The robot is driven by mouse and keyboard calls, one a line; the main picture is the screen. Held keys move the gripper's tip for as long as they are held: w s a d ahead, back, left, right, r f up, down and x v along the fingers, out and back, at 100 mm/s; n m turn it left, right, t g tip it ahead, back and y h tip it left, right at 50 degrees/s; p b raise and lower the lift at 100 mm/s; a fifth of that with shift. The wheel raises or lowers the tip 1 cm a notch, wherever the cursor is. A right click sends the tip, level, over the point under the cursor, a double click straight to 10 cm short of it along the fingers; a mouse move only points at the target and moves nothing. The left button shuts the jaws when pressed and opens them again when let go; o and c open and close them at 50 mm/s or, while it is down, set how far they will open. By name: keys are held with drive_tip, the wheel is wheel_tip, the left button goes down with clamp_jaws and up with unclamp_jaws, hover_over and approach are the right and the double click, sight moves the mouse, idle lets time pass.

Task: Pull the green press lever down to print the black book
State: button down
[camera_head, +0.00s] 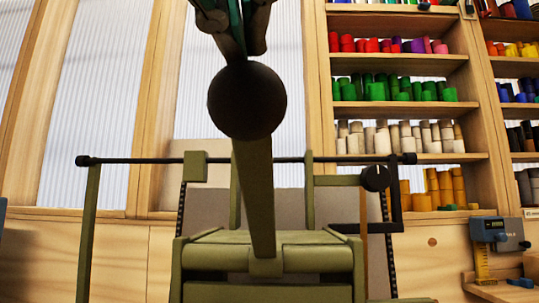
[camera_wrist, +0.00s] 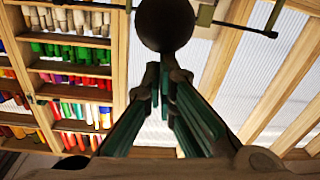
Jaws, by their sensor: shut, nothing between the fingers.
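The green press lever (camera_head: 254,195) stands nearly upright at the middle of the olive-green press (camera_head: 270,258) in the head view. A dark ball knob (camera_head: 247,100) tops the lever; the knob also shows at the top of the wrist view (camera_wrist: 165,24). My gripper (camera_head: 241,50) is at the top of the head view, fingertips pointing down at the knob's upper edge. Its fingers are shut with nothing between them, and in the wrist view (camera_wrist: 165,75) the tips meet just short of the knob. I cannot tell whether they touch it. I see no black book.
A dark horizontal bar (camera_head: 130,160) crosses behind the lever, with a black round knob (camera_head: 375,178) at its right. Shelves of coloured foil rolls (camera_head: 400,88) stand at the right. A blue-grey device (camera_head: 488,231) sits on a bench at the lower right.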

drive_tip(key=s+f+t+b, duration=0.1)
drive_tip(key=s+f+b, duration=0.4)
drive_tip(key=f+b, duration=0.5)
drive_tip(key=shift+s+a+f+t+b, duration=0.15)
drive_tip(key=shift+s+t+b, duration=0.15)
drive_tip(key=shift+b, duration=0.6)
idle(1.1)
drive_tip(key=r, duration=0.2)
drive_tip(key=r+p, duration=0.1)
drive_tip(key=w+r+p, duration=0.1)
drive_tip(key=r, duration=0.1)
drive_tip(key=shift+a+r, duration=0.15)
drive_tip(key=shift+r, duration=0.15)
drive_tip(key=s+f+p, duration=0.2)
drive_tip(key=s+f, duration=0.1)
drive_tip(key=s, duration=0.6)
drive_tip(key=shift+f, duration=0.4)
drive_tip(key=shift+d, duration=0.2)
